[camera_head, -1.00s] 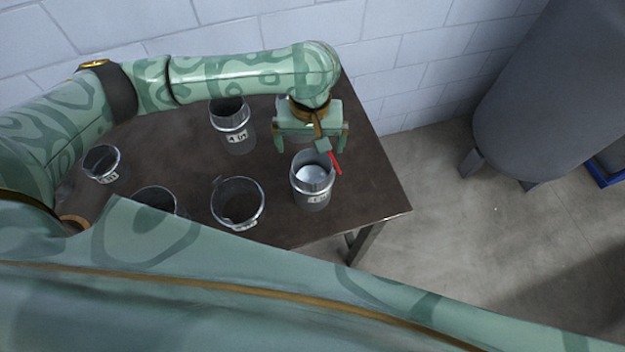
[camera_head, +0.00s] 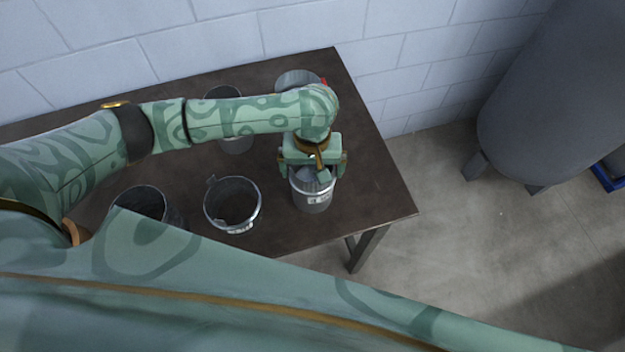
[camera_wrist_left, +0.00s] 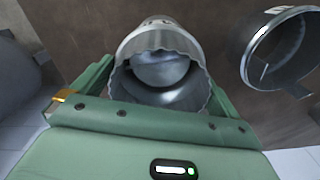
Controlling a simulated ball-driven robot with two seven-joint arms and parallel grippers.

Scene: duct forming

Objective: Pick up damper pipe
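A grey metal pipe with a label (camera_head: 314,202) stands upright near the table's right front; in the left wrist view this pipe (camera_wrist_left: 160,98) shows a round disc inside and a wavy rim. My left gripper (camera_head: 313,172) points down over its top. Its two fingers (camera_wrist_left: 158,85) are spread on either side of the rim, open; firm contact cannot be made out. Another pipe (camera_head: 294,79) stands at the back, with a small red piece (camera_head: 324,82) at its right, partly hidden by my arm. My right gripper is not in view.
An open pipe (camera_head: 232,204) stands left of the gripped-at pipe, also in the left wrist view (camera_wrist_left: 254,52). Another pipe (camera_head: 145,203) is partly covered by my body. A pipe (camera_head: 222,92) stands behind my arm. The table's (camera_head: 385,200) right end is clear.

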